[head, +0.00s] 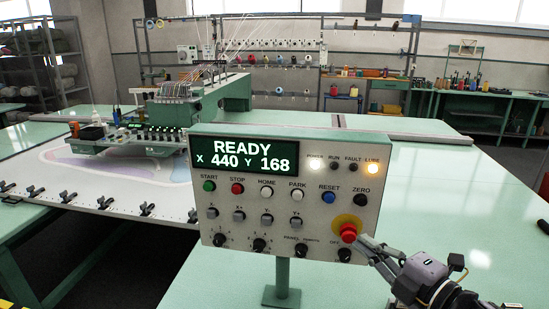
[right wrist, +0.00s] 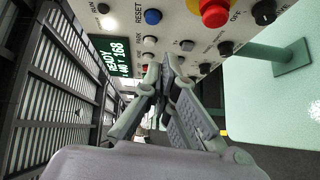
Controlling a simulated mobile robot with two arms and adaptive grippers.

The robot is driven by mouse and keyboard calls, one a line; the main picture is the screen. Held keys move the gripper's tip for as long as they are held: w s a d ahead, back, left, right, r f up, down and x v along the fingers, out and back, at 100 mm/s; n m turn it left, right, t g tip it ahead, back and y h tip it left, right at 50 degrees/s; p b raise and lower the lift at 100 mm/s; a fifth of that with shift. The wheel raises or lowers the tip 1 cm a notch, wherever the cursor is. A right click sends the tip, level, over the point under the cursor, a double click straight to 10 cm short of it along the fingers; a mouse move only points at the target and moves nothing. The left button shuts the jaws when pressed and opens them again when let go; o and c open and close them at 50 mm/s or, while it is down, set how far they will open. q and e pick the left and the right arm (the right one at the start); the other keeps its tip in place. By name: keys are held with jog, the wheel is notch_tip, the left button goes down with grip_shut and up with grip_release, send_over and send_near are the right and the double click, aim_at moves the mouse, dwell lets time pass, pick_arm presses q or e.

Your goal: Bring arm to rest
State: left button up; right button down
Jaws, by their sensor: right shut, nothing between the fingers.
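My right gripper (head: 364,240) is at the lower right of the head view, its fingers shut and empty. The fingertips are close to the red mushroom button (head: 348,233) on its yellow ring; I cannot tell from the head view whether they touch it. In the right wrist view the shut fingers (right wrist: 168,62) point at the panel's rows of small buttons, and the red button (right wrist: 214,13) is off to the upper right, apart from the fingertips. The grey control panel (head: 300,208) reads READY, X 440 Y 168. Its power and lube lamps glow. My left gripper is out of view.
The panel stands on a green post (head: 282,275). Behind it is the tufting machine head (head: 180,105) over a white bed (head: 100,185). A pale green table (head: 440,190) spreads to the right, mostly clear. Shelves and a workbench (head: 480,95) line the back.

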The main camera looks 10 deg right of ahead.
jog(key=s+d+f+m+g+h, duration=0.1)
jog(key=s+f+m+g+h, duration=0.2)
jog(key=f+m, duration=0.5)
jog(key=s+d+f+m+g+h, duration=0.15)
jog(key=s+f+m+h, duration=0.3)
jog(key=f, duration=0.75)
jog(key=s+a+f+m+g, duration=0.35)
jog(key=s+f, duration=0.25)
jog(key=s, duration=0.2)
jog(key=s+a+f+m+g, duration=0.2)
jog(key=s+f+m+g, duration=0.3)
jog(key=s, duration=0.4)
notch_tip(320, 180, down, 26)
jog(key=n+b, duration=0.2)
jog(key=s+d+f+g, duration=0.1)
jog(key=s+f, duration=0.8)
jog(key=s+d+f+g, duration=0.1)
jog(key=s+d+f, duration=0.1)
jog(key=s+f, duration=0.7)
jog(key=shift+d+f+b, duration=0.25)
jog(key=shift+f+b, duration=0.05)
jog(key=shift+b, duration=0.15)
